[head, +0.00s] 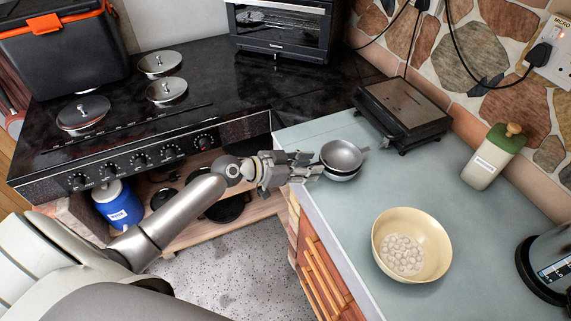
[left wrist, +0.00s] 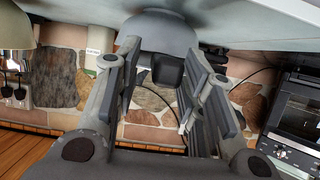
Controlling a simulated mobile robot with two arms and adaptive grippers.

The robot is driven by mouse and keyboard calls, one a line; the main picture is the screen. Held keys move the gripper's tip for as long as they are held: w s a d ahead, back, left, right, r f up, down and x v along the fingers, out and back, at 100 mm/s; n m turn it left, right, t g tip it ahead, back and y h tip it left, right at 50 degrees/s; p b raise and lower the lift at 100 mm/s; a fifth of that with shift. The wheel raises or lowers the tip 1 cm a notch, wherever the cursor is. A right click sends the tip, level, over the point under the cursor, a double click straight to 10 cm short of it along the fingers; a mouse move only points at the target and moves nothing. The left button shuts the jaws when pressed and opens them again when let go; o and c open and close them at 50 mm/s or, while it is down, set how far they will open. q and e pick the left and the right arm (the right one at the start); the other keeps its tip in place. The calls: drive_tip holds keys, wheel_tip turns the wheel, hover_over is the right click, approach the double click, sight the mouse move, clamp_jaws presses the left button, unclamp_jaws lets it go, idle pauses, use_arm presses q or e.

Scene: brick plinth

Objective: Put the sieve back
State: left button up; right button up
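A small round grey metal sieve (head: 342,154) sits at the left edge of the light blue counter, with its short handle pointing right. A similar grey rim (head: 341,176) shows just below it, so it seems to rest in or on another round vessel. My left gripper (head: 314,166) comes in from the left, close beside the sieve. In the left wrist view, my left gripper (left wrist: 165,75) has its fingers apart, with a grey rounded bowl shape (left wrist: 158,32) beyond and between the fingertips. Contact cannot be told. My right gripper is not in view.
The stove (head: 120,110) with several lids is left; a toaster oven (head: 280,28) is behind.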

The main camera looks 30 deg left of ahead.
use_arm(q)
drive_tip(key=shift+s+r+p, duration=0.1)
drive_tip(key=shift+r+p, duration=0.25)
drive_tip(key=shift+r, duration=0.2)
drive_tip(key=shift+s+a+f+b, duration=0.15)
drive_tip(key=shift+s+a+b, duration=0.4)
drive_tip(key=shift+s+b, duration=0.1)
drive_tip(key=b+v, duration=0.3)
drive_tip(key=v, duration=0.7)
drive_tip(key=shift+r, duration=0.3)
